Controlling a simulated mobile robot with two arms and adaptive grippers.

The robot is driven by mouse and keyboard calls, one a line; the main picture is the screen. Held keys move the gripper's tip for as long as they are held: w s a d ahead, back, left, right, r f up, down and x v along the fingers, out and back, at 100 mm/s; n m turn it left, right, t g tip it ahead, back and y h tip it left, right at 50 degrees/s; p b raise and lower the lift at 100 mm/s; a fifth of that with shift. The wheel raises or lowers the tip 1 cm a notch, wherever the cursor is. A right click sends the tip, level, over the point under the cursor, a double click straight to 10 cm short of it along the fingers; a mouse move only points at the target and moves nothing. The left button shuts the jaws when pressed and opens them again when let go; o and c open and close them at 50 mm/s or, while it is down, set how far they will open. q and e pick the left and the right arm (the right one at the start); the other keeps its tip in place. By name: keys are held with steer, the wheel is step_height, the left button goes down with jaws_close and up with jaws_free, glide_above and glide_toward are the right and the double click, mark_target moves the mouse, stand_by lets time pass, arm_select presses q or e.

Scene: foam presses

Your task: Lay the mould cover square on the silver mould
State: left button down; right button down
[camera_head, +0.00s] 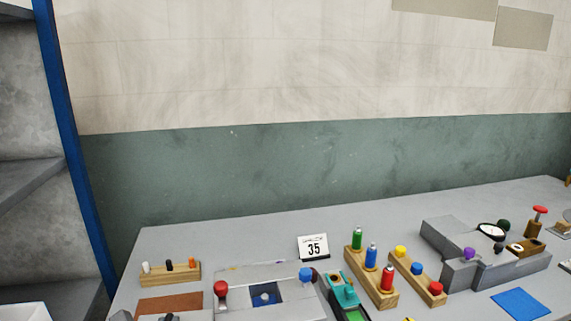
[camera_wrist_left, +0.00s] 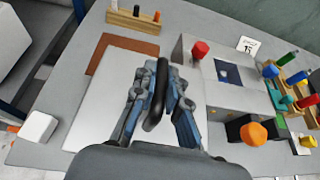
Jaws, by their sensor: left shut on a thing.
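My left gripper (camera_wrist_left: 160,84) is in the middle of the left wrist view, its two blue-grey fingers shut on a black looped handle (camera_wrist_left: 153,122). Below the handle is a flat pale plate (camera_wrist_left: 98,112), which looks like the mould cover. The fingers hide where handle and plate join, and I cannot tell the gap beneath the plate. To its right is a grey block (camera_wrist_left: 201,83) with a red knob and a dark blue square recess. The block also shows in the head view (camera_head: 239,279). I cannot tell for sure which thing is the silver mould. My right gripper is not in view.
A brown mat (camera_wrist_left: 103,48) lies beyond the plate, with a wooden pen block (camera_head: 170,273) behind it. A white object (camera_wrist_left: 40,126) is at left.

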arm_select(q)
steer(key=s+d+m+h, duration=0.1)
steer(key=s+d+h, duration=0.1)
steer(key=s+d, duration=0.1)
steer(key=shift+f+m, duration=0.4)
steer(key=shift+s+d+r+h, duration=0.1)
steer(key=shift+s+d+h, duration=0.15)
steer(key=shift+h, duration=0.05)
steer(key=shift+w, duration=0.1)
steer(key=shift+f, duration=0.2)
steer(key=shift+a, duration=0.15)
